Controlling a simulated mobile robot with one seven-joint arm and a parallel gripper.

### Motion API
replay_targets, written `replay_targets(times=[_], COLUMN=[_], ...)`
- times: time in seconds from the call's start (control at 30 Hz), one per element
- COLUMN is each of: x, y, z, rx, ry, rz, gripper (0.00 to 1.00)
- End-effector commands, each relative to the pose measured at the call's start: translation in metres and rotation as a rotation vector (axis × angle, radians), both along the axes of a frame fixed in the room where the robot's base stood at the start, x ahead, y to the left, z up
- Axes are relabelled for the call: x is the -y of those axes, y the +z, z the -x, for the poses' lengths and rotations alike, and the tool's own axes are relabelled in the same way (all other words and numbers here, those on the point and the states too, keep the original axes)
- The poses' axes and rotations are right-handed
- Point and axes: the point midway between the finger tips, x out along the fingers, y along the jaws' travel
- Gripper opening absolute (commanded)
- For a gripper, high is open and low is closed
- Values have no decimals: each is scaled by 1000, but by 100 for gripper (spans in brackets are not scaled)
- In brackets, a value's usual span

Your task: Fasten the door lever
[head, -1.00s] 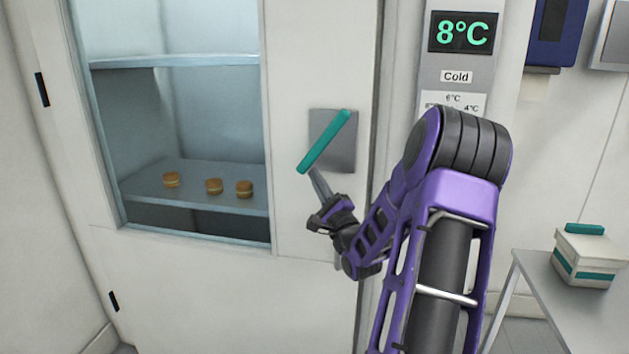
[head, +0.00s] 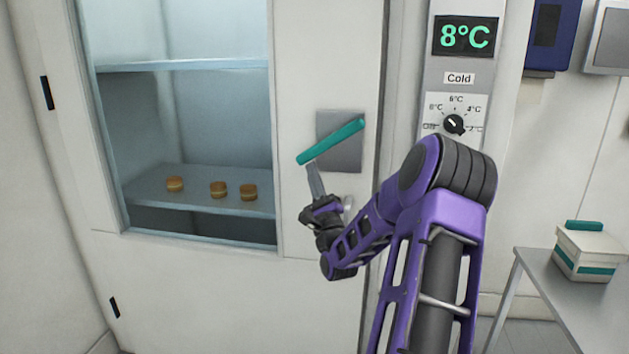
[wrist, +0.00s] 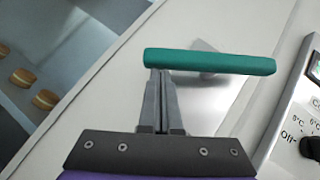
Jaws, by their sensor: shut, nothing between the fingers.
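The teal door lever (head: 331,141) sits on a grey square plate (head: 343,154) on the white door (head: 300,60). In the head view it is tilted, its left end lower than its right. My gripper (head: 312,166) is shut and empty, its fingertips just below the lever's left part. In the wrist view the lever (wrist: 210,62) runs across the picture, and my shut fingertips (wrist: 160,72) are right under its left part. They look to be at or touching its underside; I cannot tell whether there is contact.
Behind the door's window, several round filled biscuits (head: 218,189) lie on a shelf. A panel with an 8°C display (head: 465,37) and a dial (head: 454,124) is right of the door. A lidded box (head: 590,252) stands on a table (head: 560,290) at the right.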

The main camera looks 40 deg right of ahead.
Motion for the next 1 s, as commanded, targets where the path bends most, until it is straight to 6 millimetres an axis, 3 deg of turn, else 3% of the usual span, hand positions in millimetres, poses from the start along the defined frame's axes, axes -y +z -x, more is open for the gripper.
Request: replay_targets(times=[0.27, 0.4, 1.0], x=[-14, -18, -25], y=[13, 20, 41], z=[-15, -21, -29], rx=[1, 95, 92], ry=[3, 4, 1], rz=[1, -81, -76], gripper=[0, 0, 0])
